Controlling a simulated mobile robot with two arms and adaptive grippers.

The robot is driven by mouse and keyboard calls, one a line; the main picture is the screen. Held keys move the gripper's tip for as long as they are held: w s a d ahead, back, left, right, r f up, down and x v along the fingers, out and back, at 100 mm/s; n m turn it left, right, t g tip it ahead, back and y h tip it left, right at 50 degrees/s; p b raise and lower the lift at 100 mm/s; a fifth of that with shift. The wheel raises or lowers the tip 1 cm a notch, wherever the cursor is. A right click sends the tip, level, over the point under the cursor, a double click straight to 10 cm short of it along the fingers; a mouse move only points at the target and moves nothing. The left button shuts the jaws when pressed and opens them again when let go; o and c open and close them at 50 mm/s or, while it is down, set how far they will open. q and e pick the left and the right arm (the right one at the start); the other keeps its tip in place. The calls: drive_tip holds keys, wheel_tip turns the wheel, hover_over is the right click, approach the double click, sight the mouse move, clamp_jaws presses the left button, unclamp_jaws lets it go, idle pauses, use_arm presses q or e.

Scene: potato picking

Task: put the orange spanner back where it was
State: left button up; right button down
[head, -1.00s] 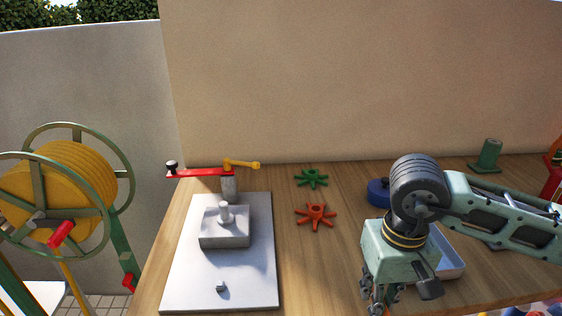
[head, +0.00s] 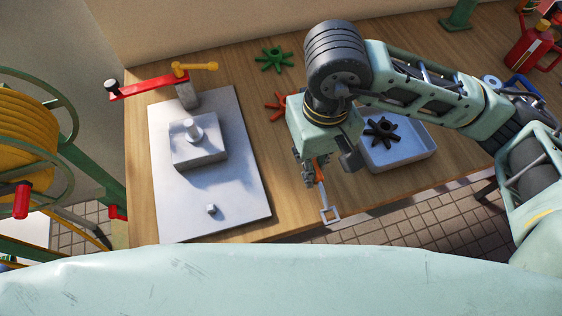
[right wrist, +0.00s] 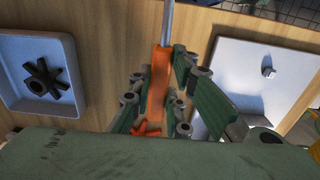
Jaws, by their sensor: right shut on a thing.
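The orange spanner has an orange handle (head: 321,178) and a pale grey metal end (head: 330,214). My right gripper (head: 312,174) is shut on its handle, between the grey plate and the tray. The metal end points toward the table's front edge. In the right wrist view the handle (right wrist: 159,80) lies between the green fingers of my right gripper (right wrist: 165,88), with its grey shaft running out of the top of the picture. Whether the spanner touches the table is unclear. My left gripper is not in view.
A grey plate (head: 235,192) with a stepped block (head: 198,150) and a small nut (head: 211,209) lies left. A blue-grey tray (head: 400,157) holding a black star knob (head: 381,131) stands right. Green (head: 274,59) and red (head: 275,104) star knobs lie behind. A red lever (head: 148,87) stands at the plate's back.

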drive_tip(key=p, duration=0.1)
hover_over(279, 177)
drive_tip(key=s+d, duration=0.1)
drive_tip(key=d, duration=0.1)
wheel_tip(279, 177, down, 2)
drive_tip(key=shift+w+a+f+p, duration=0.25)
drive_tip(key=shift+a+f, duration=0.25)
drive_tip(key=shift+w+a+f+p, duration=0.2)
drive_tip(key=shift+a+f+p, duration=0.05)
drive_tip(key=shift+a+f, duration=0.25)
wheel_tip(279, 177, down, 4)
drive_tip(key=shift+r+p, duration=0.1)
drive_tip(key=shift+p, duration=0.85)
drive_tip(key=shift+f+b, duration=0.35)
drive_tip(key=c, duration=1.7)
unclamp_jaws()
drive_tip(key=shift+r, duration=0.1)
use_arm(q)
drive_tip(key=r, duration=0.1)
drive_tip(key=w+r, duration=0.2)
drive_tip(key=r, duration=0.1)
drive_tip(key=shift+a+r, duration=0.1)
use_arm(e)
drive_tip(key=shift+o, duration=0.2)
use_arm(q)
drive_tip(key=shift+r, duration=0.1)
